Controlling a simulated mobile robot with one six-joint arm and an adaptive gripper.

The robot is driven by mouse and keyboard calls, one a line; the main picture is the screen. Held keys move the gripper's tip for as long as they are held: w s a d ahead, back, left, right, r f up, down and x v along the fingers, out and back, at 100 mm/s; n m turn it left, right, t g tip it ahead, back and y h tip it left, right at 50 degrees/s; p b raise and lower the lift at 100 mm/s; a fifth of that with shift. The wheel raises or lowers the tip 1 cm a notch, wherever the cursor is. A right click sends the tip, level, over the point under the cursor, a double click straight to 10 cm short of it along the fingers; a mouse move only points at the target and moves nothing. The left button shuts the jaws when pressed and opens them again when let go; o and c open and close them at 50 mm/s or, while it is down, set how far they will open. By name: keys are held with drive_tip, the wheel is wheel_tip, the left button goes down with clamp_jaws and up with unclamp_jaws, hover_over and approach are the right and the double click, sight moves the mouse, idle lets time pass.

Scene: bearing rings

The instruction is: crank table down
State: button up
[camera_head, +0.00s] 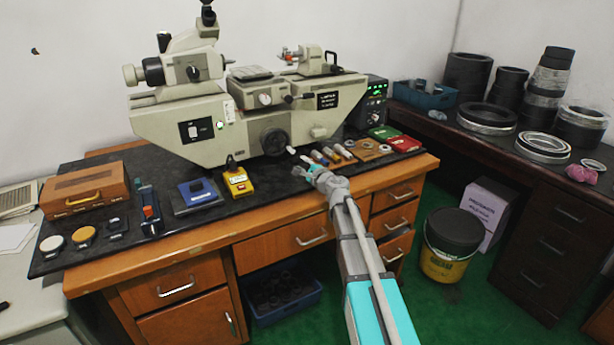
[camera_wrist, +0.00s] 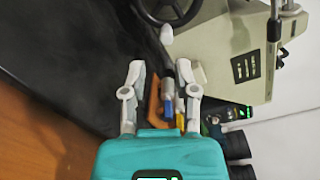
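The beige measuring machine (camera_head: 230,110) stands on the black mat. Its dark handwheel (camera_head: 274,142) faces the front, with a white handle (camera_head: 291,150) at its lower right. In the wrist view the handwheel (camera_wrist: 150,14) is at the top edge, partly cut off, and the white handle (camera_wrist: 166,34) sticks out below it. The handle is beyond the fingertips, not touched.
Small tools (camera_head: 330,155) lie right of the handwheel, near my gripper. A yellow device (camera_head: 238,183) and a blue one (camera_head: 198,195) stand to the left. A control box (camera_head: 368,105) stands at the machine's right. Bearing rings (camera_head: 487,118) fill the right bench.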

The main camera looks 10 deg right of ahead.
drive_tip(key=shift+w+d+f+m+t+h, duration=0.2)
drive_tip(key=shift+w+d+m+t+h, duration=0.35)
drive_tip(key=shift+m, duration=0.25)
drive_tip(key=shift+s, duration=0.1)
drive_tip(key=shift+w, duration=0.25)
